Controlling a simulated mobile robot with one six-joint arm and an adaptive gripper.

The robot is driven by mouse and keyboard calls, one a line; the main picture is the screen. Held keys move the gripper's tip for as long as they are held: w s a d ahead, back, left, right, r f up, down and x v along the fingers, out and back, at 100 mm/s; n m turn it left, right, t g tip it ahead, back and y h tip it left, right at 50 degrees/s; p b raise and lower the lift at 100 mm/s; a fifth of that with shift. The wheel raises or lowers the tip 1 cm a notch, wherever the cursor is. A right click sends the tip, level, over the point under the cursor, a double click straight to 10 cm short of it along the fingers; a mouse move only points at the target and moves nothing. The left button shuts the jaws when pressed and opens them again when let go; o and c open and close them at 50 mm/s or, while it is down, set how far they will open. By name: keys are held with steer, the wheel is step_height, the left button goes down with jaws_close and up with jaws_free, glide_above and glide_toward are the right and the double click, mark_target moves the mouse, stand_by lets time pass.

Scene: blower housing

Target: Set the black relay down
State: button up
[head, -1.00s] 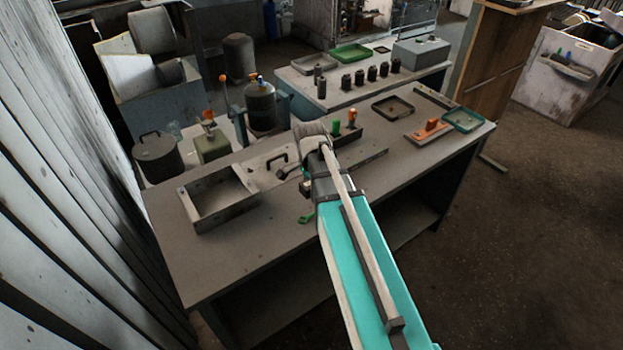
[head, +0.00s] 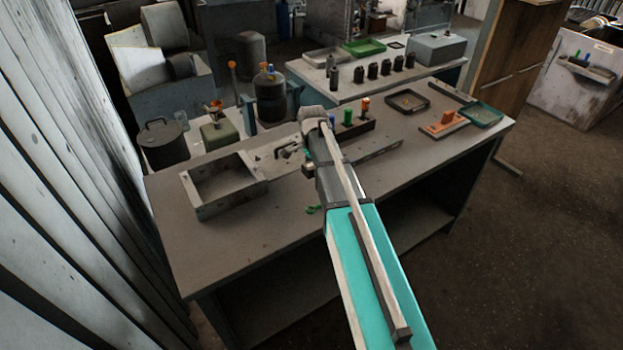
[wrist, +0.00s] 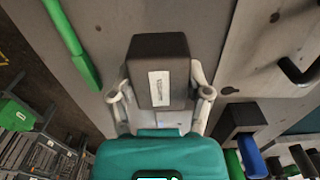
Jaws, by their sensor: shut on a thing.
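The black relay (wrist: 160,75) is a dark block with a small white label, in the middle of the wrist view. My gripper (wrist: 161,92) is shut on it, with one grey finger against each side. The worktop shows beyond the relay, but I cannot tell whether the relay touches it. In the head view my arm reaches over the workbench (head: 240,250). My arm hides most of the gripper there, and I cannot make out the relay.
A grey open box (head: 222,190) stands at left on the bench. A green tool (wrist: 72,45) lies near the relay. A rack with coloured handles (head: 352,127) is behind my arm.

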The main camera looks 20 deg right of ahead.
mark_target(312, 181)
steer(key=shift+f, duration=0.1)
stand_by(0.3)
steer(key=shift+w+f+b, duration=0.55)
steer(key=shift+f+b, duration=0.1)
steer(key=shift+b, duration=0.05)
steer(key=shift+s+f+b, duration=0.1)
steer(key=shift+f+b, duration=1.25)
steer(key=shift+f, duration=0.15)
steer(key=o, duration=1.2)
steer(key=shift+r, duration=0.25)
step_height(312, 181, up, 12)
steer(key=p, duration=1.2)
